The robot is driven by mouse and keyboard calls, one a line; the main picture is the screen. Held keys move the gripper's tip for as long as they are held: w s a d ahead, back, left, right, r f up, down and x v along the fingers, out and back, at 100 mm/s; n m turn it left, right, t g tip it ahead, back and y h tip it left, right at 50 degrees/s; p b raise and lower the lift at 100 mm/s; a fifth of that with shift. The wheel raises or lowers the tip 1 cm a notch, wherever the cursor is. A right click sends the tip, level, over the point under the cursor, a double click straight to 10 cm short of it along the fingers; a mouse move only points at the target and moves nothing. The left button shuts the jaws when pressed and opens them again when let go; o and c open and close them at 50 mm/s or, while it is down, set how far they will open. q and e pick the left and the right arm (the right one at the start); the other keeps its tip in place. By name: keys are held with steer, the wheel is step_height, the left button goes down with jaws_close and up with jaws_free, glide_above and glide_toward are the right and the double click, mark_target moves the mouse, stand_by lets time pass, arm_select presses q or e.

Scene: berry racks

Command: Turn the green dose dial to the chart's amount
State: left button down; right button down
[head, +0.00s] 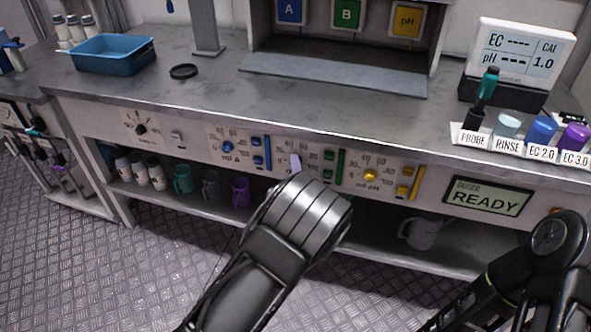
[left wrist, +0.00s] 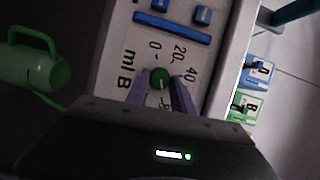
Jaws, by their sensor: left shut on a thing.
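The green dose dial (left wrist: 160,77) shows in the left wrist view on the "ml B" panel, with 0, 20, 40 and 80 printed around it. My left gripper (left wrist: 158,90) is shut on it, one pale finger on each side. I cannot tell the dial's exact setting. In the head view my left gripper (head: 296,165) reaches the bench front, and its body hides the dial. The chart is not identifiable in either view. My right arm shows at the lower right of the head view, but its gripper does not.
The blue dial (head: 228,146) is left of my left gripper and the yellow dial (head: 370,175) right, each beside coloured buttons. A doser display (head: 487,196) reads READY. Mugs stand on the shelf below. A blue bin (head: 113,55) and EC/pH meter (head: 521,52) stand on the bench.

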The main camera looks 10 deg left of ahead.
arm_select(q)
steer(key=shift+w+a+r+m, duration=0.1)
steer(key=shift+m, duration=0.2)
steer(key=c, duration=1.1)
jaws_free()
steer(key=v, duration=0.7)
steer(key=shift+s+f, duration=0.2)
steer(key=shift+s, duration=0.2)
